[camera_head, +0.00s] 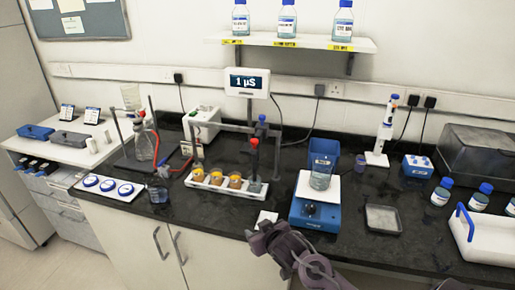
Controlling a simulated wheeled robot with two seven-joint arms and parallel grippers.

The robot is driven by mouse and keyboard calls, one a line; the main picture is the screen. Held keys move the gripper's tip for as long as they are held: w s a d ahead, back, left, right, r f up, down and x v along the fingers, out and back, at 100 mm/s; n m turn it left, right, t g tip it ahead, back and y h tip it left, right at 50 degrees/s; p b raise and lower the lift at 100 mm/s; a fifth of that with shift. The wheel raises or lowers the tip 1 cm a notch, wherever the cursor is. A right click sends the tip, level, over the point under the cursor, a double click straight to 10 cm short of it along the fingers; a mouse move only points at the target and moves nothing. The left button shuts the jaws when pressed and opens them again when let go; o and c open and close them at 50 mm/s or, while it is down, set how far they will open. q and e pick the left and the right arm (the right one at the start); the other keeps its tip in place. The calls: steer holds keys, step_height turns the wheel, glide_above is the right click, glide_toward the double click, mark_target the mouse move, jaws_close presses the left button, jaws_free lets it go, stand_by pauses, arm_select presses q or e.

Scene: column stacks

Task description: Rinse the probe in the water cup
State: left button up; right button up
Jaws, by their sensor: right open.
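The probe (254,155) is a dark upright rod with a red top. It stands at the right end of a white tray (222,193), and its lower end is at a small greyish cup (254,186), which looks like the water cup. I cannot tell how deep the tip sits in it. Several brownish-orange cups (215,177) stand to its left in the same tray. A meter display (246,82) above reads "1 µS". My right gripper (265,228) is open, low in front of the tray near the bench's front edge, apart from the probe. My left gripper is not in view.
A blue device with a beaker (321,174) stands right of the tray. A stand with glassware (143,140) and a small beaker (158,190) are left. A white tray (485,236), blue-capped bottles and a shallow grey dish (382,218) are right.

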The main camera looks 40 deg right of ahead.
mark_target(257, 143)
steer(key=w+d+r, duration=0.1)
steer(key=w+d+r+t, duration=0.1)
steer(key=r, duration=0.1)
steer(key=w+d+r+t, duration=0.1)
steer(key=shift+w+d+r, duration=0.15)
steer(key=shift+d+r, duration=0.1)
steer(key=shift+r, duration=0.1)
steer(key=w+d+r+t, duration=0.2)
steer(key=w+d+r, duration=0.15)
steer(key=r, duration=0.25)
steer(key=w+d+r+t, duration=0.2)
steer(key=d+r+t, duration=0.15)
steer(key=r, duration=0.25)
steer(key=shift+g, duration=0.35)
steer(key=w+p, duration=0.1)
steer(key=w, duration=0.2)
steer(key=w+p, duration=0.1)
steer(key=w, duration=0.2)
steer(key=shift+d+r, duration=0.15)
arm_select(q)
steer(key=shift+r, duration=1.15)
arm_select(e)
steer(key=shift+w+y, duration=0.4)
steer(key=shift+w, duration=0.4)
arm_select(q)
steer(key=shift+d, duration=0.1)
arm_select(e)
jaws_close()
